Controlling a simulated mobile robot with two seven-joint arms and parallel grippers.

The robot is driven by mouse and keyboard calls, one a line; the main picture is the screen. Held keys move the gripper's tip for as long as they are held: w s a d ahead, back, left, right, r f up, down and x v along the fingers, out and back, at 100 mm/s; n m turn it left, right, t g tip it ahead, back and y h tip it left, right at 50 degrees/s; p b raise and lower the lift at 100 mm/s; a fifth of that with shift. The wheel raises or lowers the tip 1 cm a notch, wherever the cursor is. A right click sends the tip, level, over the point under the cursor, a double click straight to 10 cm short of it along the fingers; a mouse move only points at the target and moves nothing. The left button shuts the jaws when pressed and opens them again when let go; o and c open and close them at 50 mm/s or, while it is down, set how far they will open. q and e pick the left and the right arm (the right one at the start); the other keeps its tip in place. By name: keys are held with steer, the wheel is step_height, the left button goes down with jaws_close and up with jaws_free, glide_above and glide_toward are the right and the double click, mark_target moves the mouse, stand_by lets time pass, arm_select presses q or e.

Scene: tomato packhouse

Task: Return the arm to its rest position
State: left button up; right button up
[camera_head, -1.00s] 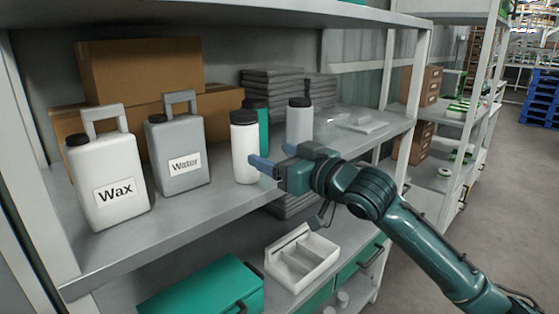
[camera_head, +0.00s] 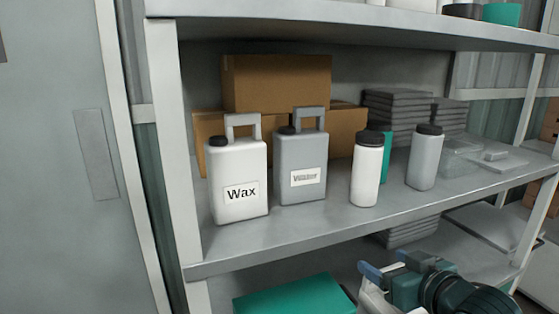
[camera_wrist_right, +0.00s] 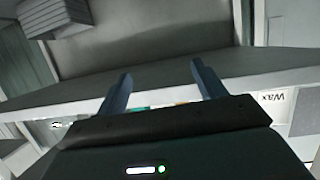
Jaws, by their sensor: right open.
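My right gripper (camera_head: 383,265) is at the lower right of the head view, in front of the shelf rack and below the edge of the middle shelf. Its blue fingers are apart and nothing is between them; in the right wrist view the open fingers (camera_wrist_right: 160,78) also show empty. The rest of the right arm runs off the lower right corner. My left gripper is not in view.
The middle shelf (camera_head: 250,248) holds a white Wax jug (camera_head: 238,170), a grey Water jug (camera_head: 301,165), a white bottle (camera_head: 367,172) and a grey bottle (camera_head: 425,160). A green box (camera_head: 295,297) and a white divided tray, partly hidden by my gripper, are below.

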steer(key=s+f+m+g+h, duration=0.15)
steer(key=s+f+g, duration=0.35)
steer(key=s+f, duration=0.7)
steer(key=s+f+g+h, duration=0.2)
steer(key=s+f+g, duration=0.3)
steer(key=s+f, duration=0.7)
arm_select(q)
steer(key=p, duration=0.2)
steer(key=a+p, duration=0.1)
steer(key=p, duration=0.1)
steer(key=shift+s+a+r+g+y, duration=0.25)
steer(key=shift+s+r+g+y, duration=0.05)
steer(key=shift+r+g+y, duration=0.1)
arm_select(e)
steer(key=w+a+n+t+y, duration=0.1)
steer(key=w+a+t+y, duration=0.2)
steer(key=a+t, duration=0.4)
steer(key=shift+w, duration=0.55)
